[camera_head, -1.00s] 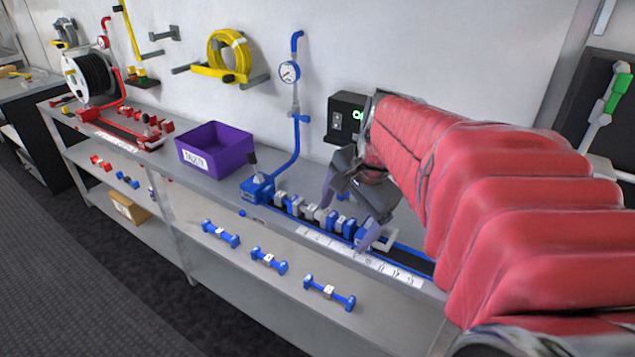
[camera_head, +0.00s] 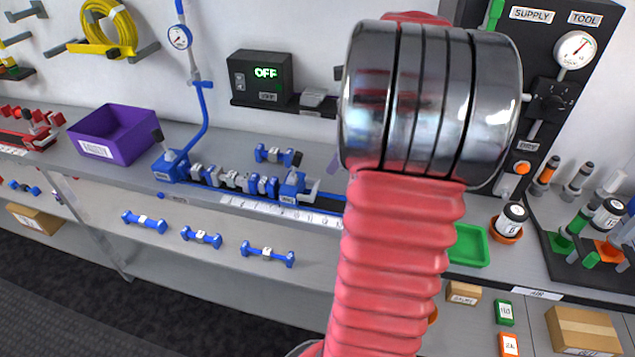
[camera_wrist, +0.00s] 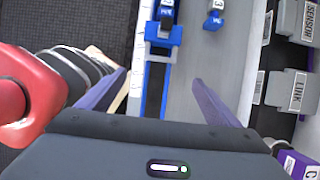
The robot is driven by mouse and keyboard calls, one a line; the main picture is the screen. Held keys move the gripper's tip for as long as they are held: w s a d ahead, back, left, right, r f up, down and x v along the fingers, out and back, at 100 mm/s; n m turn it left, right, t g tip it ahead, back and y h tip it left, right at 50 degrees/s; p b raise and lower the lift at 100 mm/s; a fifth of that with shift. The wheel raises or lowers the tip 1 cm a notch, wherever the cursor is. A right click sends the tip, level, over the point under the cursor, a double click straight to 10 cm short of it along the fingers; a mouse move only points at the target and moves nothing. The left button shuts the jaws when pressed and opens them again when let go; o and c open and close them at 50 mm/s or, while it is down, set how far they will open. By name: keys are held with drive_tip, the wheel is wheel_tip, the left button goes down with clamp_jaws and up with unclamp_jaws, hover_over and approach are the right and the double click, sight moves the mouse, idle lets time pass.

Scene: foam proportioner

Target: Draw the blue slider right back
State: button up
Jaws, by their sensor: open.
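The blue slider (camera_head: 292,187), with a black lever on top and a pale bracket on its right side, sits on the blue rail (camera_head: 330,196) at the right end of a row of blue and grey blocks (camera_head: 235,179). In the wrist view a blue part on the rail, probably the slider (camera_wrist: 163,38), shows near the top edge. My gripper (camera_wrist: 160,78) is open and empty, its two purple fingers either side of the rail line, apart from the blue part.
A loose blue piece (camera_head: 274,154) lies on the bench behind the row. A purple bin (camera_head: 113,133) stands left. A box reading OFF (camera_head: 262,78) is on the wall. A green tray (camera_head: 468,245) and labelled parts are right.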

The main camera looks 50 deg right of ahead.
sight(316, 189)
drive_tip(key=shift+f, duration=0.1)
drive_tip(key=x, duration=1.3)
drive_tip(key=shift+w+a+f, duration=0.15)
drive_tip(key=shift+f, duration=0.15)
drive_tip(key=c, duration=1.5)
